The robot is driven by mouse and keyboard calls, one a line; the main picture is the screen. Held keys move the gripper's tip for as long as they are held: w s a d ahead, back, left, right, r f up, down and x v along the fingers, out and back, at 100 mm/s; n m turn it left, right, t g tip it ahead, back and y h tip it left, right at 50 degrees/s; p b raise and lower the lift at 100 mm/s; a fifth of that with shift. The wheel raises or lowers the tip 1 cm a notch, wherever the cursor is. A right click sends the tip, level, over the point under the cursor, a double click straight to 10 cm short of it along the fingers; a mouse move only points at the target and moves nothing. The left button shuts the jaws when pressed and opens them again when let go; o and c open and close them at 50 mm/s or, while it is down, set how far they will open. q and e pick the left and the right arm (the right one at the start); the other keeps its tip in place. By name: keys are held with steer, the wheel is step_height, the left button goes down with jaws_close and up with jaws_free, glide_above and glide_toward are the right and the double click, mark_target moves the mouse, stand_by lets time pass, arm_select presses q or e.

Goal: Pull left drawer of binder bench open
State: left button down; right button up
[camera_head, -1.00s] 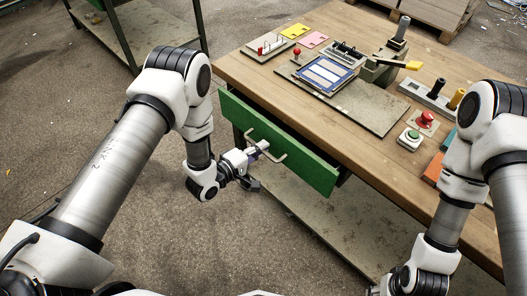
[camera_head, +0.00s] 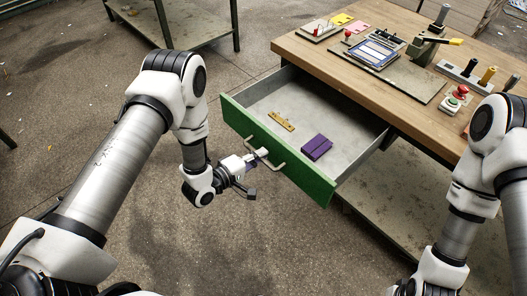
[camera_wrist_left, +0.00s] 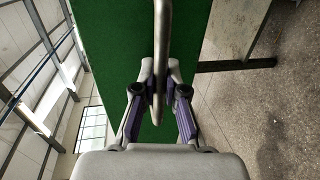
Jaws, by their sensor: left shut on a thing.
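The left drawer (camera_head: 306,105) of the binder bench (camera_head: 425,115) stands well out from the bench, with its grey inside showing. Its green front panel (camera_head: 310,180) carries a metal bar handle (camera_head: 279,168). My left gripper (camera_head: 262,156) is at the handle. In the left wrist view the gripper (camera_wrist_left: 160,85) is shut on the handle (camera_wrist_left: 162,40), with a finger on each side of the bar.
In the drawer lie a yellow-brown piece (camera_head: 281,121) and a purple block (camera_head: 317,147). On the bench top are a grey board (camera_head: 420,84), a lever press (camera_head: 425,45), a red button (camera_head: 460,92) and a green button (camera_head: 453,101). The floor left of the drawer is clear.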

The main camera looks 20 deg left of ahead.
arm_select(q)
steer(key=v, duration=0.2)
steer(key=shift+s+a+f, duration=0.2)
steer(key=shift+s+f, duration=0.05)
steer(key=shift+s, duration=0.05)
arm_select(e)
steer(key=shift+s+a+r, duration=0.15)
steer(key=shift+s+a, duration=0.05)
steer(key=shift+s, duration=0.15)
arm_select(q)
steer(key=c, duration=1.2)
jaws_free()
steer(key=v, duration=1.2)
steer(key=shift+r, duration=0.1)
